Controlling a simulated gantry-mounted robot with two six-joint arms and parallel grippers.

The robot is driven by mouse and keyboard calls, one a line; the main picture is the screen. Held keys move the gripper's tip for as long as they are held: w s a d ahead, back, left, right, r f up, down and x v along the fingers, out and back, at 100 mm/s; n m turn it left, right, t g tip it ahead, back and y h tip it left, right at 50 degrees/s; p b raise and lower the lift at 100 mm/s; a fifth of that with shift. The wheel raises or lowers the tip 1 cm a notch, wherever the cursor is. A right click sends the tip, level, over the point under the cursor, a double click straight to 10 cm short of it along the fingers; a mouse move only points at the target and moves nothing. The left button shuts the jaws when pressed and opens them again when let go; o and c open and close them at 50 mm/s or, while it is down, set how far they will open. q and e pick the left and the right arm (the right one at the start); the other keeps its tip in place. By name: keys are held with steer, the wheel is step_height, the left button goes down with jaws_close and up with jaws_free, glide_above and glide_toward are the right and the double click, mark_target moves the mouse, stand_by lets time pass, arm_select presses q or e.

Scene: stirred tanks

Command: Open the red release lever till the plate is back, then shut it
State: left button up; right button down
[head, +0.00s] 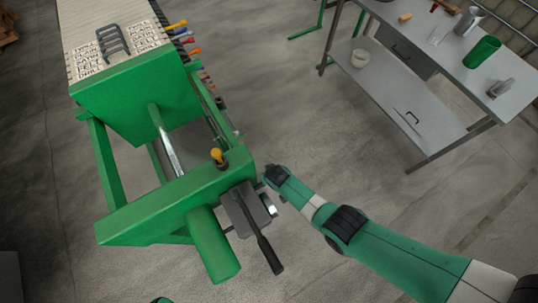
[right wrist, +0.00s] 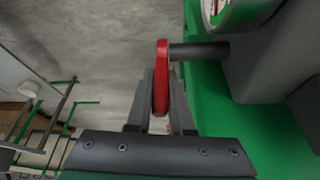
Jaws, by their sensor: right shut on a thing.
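The red release lever (right wrist: 161,75) shows in the right wrist view on a dark horizontal shaft beside a grey block. My right gripper (right wrist: 161,105) is shut on the red lever, with one finger on each side of it. In the head view the right gripper (head: 262,181) is at the right side of the green press frame, and the lever is hidden there. The big green plate (head: 140,100) stands against the pale plate stack, with a shiny rod (head: 167,145) between it and the green end beam (head: 170,205). My left gripper is not in view.
A grey pump block (head: 245,210) with a long black handle (head: 266,245) sits just below my right gripper. A yellow-topped knob (head: 217,155) stands on the beam. A round gauge (right wrist: 235,8) is close by. A steel bench (head: 405,90) stands beyond clear floor.

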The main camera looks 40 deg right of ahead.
steer(key=shift+w+f+g+b, duration=0.15)
steer(key=shift+w+g+b, duration=0.05)
steer(key=shift+g+b, duration=0.7)
steer(key=c, duration=0.8)
jaws_free()
